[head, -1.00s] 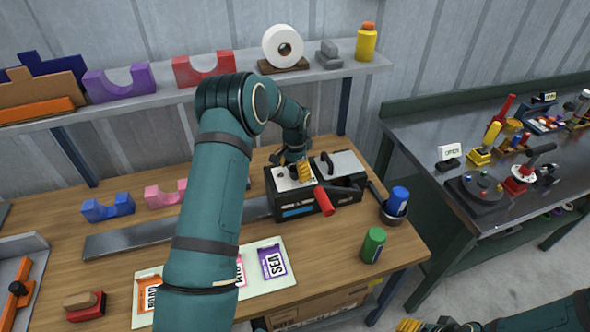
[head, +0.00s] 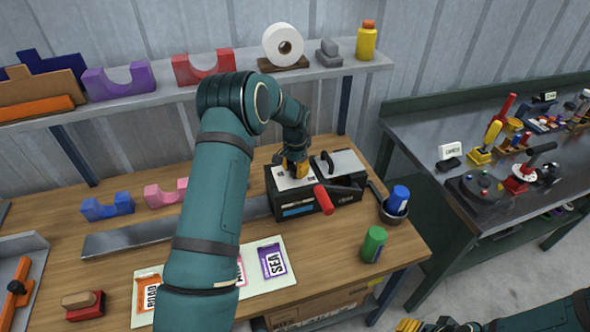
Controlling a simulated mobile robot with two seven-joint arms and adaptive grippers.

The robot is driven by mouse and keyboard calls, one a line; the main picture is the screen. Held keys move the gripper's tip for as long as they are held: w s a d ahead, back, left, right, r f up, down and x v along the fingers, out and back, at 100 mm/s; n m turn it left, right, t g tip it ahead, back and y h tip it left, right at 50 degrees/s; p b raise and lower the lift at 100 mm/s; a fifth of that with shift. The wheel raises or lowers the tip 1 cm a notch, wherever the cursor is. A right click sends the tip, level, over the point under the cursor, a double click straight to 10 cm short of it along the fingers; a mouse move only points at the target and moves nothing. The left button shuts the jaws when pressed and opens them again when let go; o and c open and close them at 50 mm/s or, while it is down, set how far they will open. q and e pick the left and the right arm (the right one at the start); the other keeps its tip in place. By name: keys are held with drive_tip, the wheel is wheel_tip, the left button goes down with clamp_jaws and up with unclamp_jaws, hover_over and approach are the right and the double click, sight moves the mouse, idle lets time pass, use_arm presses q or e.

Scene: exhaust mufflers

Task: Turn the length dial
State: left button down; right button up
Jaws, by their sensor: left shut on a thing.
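A black machine (head: 325,207) with a light top plate and a red-handled lever (head: 323,199) sits on the wooden bench. My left gripper (head: 295,172) points down onto the left part of its top plate. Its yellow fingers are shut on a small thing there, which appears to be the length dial. The fingers hide the dial, so its setting cannot be read. My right gripper (head: 408,325) is low at the bottom edge, away from the machine, only partly in view.
A green can (head: 374,244) and a blue can (head: 397,199) in a bowl stand right of the machine. A card with labels (head: 285,287) lies in front. A shelf (head: 150,99) with coloured cradles and a white roll (head: 283,45) runs behind.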

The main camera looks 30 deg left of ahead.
use_arm(q)
drive_tip(key=n, duration=0.2)
drive_tip(key=shift+n+b, duration=0.3)
drive_tip(key=shift+b, duration=0.1)
drive_tip(key=n, duration=0.2)
drive_tip(key=shift+n, duration=0.4)
drive_tip(key=n+b, duration=0.1)
drive_tip(key=n, duration=0.3)
drive_tip(key=shift+n, duration=0.7)
drive_tip(key=c, duration=0.5)
unclamp_jaws()
